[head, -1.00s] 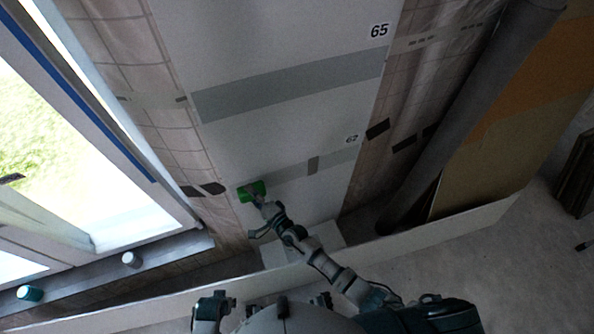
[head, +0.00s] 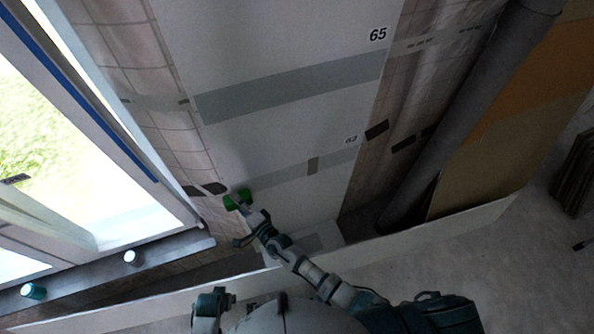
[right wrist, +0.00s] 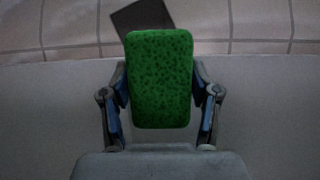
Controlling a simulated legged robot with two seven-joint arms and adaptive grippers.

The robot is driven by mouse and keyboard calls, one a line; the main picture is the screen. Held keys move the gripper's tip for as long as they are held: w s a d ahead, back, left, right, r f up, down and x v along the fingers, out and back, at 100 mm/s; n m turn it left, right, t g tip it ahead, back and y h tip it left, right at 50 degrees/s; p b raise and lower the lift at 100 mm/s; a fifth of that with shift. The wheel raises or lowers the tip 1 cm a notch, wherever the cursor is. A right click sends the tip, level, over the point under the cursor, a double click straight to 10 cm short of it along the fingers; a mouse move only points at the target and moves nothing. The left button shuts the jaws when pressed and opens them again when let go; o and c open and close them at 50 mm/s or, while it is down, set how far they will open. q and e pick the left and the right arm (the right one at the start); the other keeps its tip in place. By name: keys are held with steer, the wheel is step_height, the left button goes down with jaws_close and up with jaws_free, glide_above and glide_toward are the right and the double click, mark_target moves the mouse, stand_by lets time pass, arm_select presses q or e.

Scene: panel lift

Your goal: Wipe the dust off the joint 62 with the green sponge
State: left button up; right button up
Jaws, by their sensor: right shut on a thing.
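My right gripper (head: 241,205) is shut on the green sponge (head: 237,199), at the left end of the lower grey joint strip on the white wall panel. The right wrist view shows the green sponge (right wrist: 160,80) between the two fingers of the right gripper (right wrist: 160,100). The joint 62 (head: 285,176) is a grey band with a browner patch (head: 312,165) right of its middle; the label 62 (head: 351,139) is above its right end. I cannot tell whether the sponge touches the panel.
A wider grey band (head: 290,87) with the label 65 (head: 377,34) lies higher on the panel. A bright window (head: 80,150) is on the left, with a teal cup (head: 33,291) and a pale cup (head: 133,257) on the sill. A dark pipe (head: 470,110) leans at the right.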

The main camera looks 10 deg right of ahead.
mark_target(234, 207)
steer(key=s+p, duration=0.1)
steer(key=s, duration=0.3)
steer(key=shift+d+r+p, duration=0.15)
steer(key=shift+d+p, duration=0.2)
steer(key=shift+d, duration=0.05)
steer(key=shift+s+d, duration=0.15)
steer(key=shift+s, duration=0.65)
